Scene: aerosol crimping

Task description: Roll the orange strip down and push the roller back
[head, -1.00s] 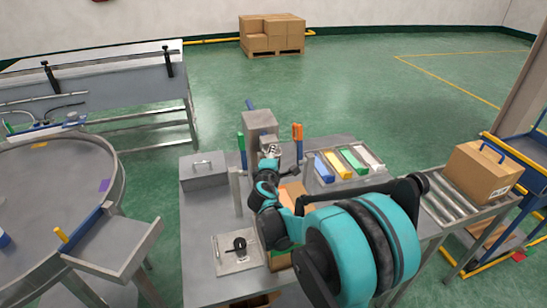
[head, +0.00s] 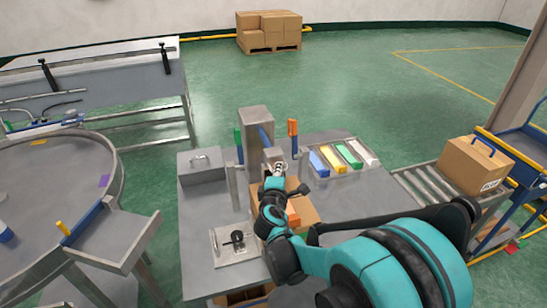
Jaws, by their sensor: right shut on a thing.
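My right gripper (head: 276,170) is at the front of the grey column (head: 256,122), above the back edge of a cardboard box (head: 305,208). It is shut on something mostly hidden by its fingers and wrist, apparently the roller. A blue bar (head: 265,136) slants down the column's front toward the gripper; I cannot tell whether they touch. A small orange patch, likely the orange strip (head: 292,214), shows on the box beside my forearm, which hides the rest. My left gripper is out of view.
Blue, yellow, green and white blocks (head: 339,160) lie right of the column. An orange-topped upright (head: 292,128) stands close by. A plate with a black knob (head: 236,243) and a lidded metal box (head: 202,163) are to the left. A roller conveyor (head: 424,188) adjoins the right.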

